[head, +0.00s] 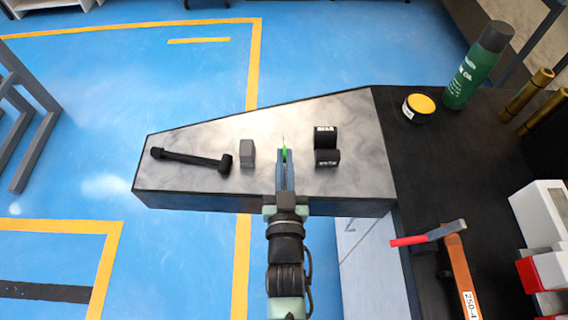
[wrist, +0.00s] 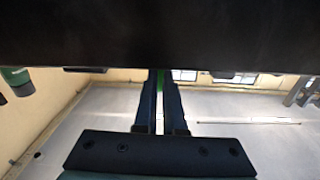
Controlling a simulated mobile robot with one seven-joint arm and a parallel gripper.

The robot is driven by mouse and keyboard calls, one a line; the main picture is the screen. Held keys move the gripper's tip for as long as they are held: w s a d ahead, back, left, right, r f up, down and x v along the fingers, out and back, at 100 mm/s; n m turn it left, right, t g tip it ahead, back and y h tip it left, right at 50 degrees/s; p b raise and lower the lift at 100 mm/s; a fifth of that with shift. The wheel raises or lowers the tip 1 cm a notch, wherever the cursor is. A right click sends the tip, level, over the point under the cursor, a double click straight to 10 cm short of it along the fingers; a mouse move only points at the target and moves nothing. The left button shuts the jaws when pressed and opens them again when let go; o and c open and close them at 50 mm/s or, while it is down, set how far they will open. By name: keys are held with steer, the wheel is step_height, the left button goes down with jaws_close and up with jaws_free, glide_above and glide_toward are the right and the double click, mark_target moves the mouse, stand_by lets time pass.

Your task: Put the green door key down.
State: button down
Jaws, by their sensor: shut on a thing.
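The green door key (head: 284,153) shows as a small bright green piece at the tips of my gripper (head: 285,160). My gripper is shut on it, over the light grey marbled worktop (head: 350,110). In the wrist view a sliver of the green key (wrist: 160,88) shows between the two dark fingers of my gripper (wrist: 160,78). Most of the key is hidden by the fingers. I cannot tell whether the key touches the worktop.
A grey block (head: 247,154) stands left of my gripper, with a black wrench-like tool (head: 190,159) farther left. Black blocks (head: 326,147) stand close on the right.

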steer(key=shift+f, duration=1.15)
steer(key=shift+f, duration=0.1)
steer(key=shift+f, duration=0.15)
steer(key=c, duration=1)
jaws_free()
steer(key=shift+r, duration=0.3)
steer(key=s+b, duration=0.1)
steer(key=s, duration=1.1)
